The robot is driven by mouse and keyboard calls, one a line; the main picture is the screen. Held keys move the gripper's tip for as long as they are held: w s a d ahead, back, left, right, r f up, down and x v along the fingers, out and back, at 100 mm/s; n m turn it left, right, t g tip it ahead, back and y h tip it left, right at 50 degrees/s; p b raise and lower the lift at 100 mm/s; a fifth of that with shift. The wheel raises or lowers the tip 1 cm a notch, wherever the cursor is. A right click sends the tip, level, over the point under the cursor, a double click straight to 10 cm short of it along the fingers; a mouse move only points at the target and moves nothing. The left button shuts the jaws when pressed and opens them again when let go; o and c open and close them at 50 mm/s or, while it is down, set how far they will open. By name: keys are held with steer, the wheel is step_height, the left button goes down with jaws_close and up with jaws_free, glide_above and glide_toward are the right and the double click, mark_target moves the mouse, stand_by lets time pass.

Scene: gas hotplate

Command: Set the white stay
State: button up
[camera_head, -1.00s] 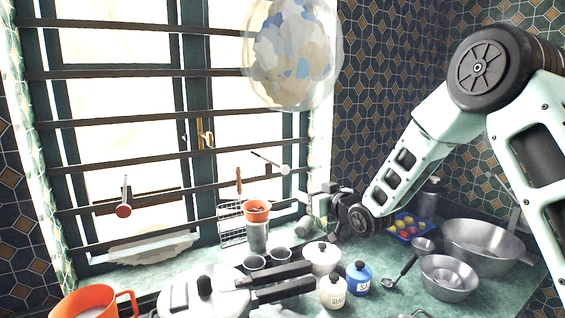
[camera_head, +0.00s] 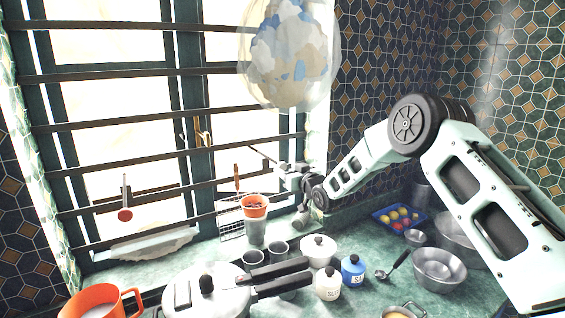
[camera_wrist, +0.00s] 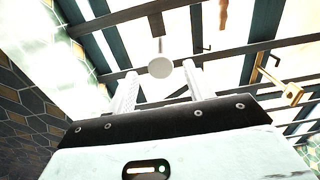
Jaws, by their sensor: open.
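The white stay shows in the wrist view as a round white knob (camera_wrist: 159,67) on a short stem, against the window bars. My gripper (camera_wrist: 160,73) is open, with one pale finger on each side of the knob in that picture; I cannot tell whether either touches it. In the head view my gripper (camera_head: 284,172) is at the right side of the window. The thin rod of the white stay (camera_head: 262,155) slopes down toward it, and its knob is hidden or too small to make out there. A second stay with a red knob (camera_head: 125,215) hangs at the left.
Dark horizontal bars (camera_head: 160,163) cross the window near my gripper. A brass window handle (camera_wrist: 284,88) is to the right in the wrist view. Below stand an orange-rimmed cup (camera_head: 255,208), a wire rack (camera_head: 230,220), a white lidded pot (camera_head: 318,250) and a pressure cooker (camera_head: 215,300).

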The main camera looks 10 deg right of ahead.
mark_target(283, 167)
steer(key=shift+p+x, duration=0.5)
steer(key=shift+x, duration=1.35)
steer(key=shift+a, duration=0.1)
